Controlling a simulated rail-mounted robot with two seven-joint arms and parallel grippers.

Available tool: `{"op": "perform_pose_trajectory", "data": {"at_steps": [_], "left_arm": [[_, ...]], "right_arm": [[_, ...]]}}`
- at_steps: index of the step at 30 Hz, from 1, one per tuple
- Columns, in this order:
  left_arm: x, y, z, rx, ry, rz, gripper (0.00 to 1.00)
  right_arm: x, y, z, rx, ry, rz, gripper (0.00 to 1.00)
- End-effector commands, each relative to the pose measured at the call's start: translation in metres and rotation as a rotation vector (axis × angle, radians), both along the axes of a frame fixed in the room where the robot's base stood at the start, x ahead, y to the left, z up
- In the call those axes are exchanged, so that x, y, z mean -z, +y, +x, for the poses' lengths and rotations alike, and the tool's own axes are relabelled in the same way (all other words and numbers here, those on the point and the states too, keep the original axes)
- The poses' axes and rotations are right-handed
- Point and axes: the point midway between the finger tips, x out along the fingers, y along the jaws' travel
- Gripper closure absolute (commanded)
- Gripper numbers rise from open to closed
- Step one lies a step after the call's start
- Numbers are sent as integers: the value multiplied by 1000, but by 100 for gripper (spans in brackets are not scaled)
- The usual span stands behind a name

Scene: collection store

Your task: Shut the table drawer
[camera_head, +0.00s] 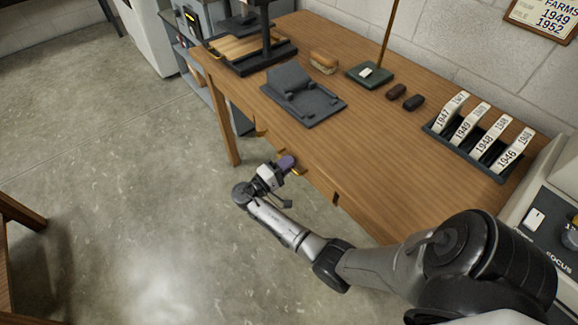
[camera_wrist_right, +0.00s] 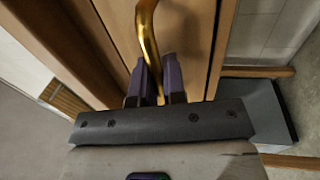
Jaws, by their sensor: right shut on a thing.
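The wooden table (camera_head: 225,85) runs across the head view, with its front edge facing me. My right gripper (camera_head: 288,163) is at that edge. In the right wrist view its two purple fingers (camera_wrist_right: 158,82) are shut on the curved brass drawer handle (camera_wrist_right: 147,35). The wooden drawer front (camera_wrist_right: 187,30) lies behind the handle. A little brass also shows beside the fingers in the head view. The gripper and table edge hide most of the drawer, so I cannot tell how far it stands open. My left gripper is not in view.
On the tabletop are a grey cradle (camera_head: 300,98), a brush (camera_head: 323,62), a green-based stand (camera_head: 369,75), two dark small objects (camera_head: 397,91) and a rack of numbered cards (camera_head: 432,127). A grey machine (camera_head: 538,220) stands at right. The floor before the table is clear.

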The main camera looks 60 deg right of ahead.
Motion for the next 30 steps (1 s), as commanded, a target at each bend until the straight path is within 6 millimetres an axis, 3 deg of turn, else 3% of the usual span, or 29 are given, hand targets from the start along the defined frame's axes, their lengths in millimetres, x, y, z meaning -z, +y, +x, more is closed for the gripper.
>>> {"op": "perform_pose_trajectory", "data": {"at_steps": [3,4,11,22,30], "left_arm": [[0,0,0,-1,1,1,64],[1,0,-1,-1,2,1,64],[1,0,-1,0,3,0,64],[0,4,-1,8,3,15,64],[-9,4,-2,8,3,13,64]], "right_arm": [[2,-1,-2,5,1,3,100],[2,-1,-2,5,1,3,87],[1,-1,-1,5,1,3,65],[2,4,1,4,1,3,64],[9,45,17,4,3,7,64]]}}
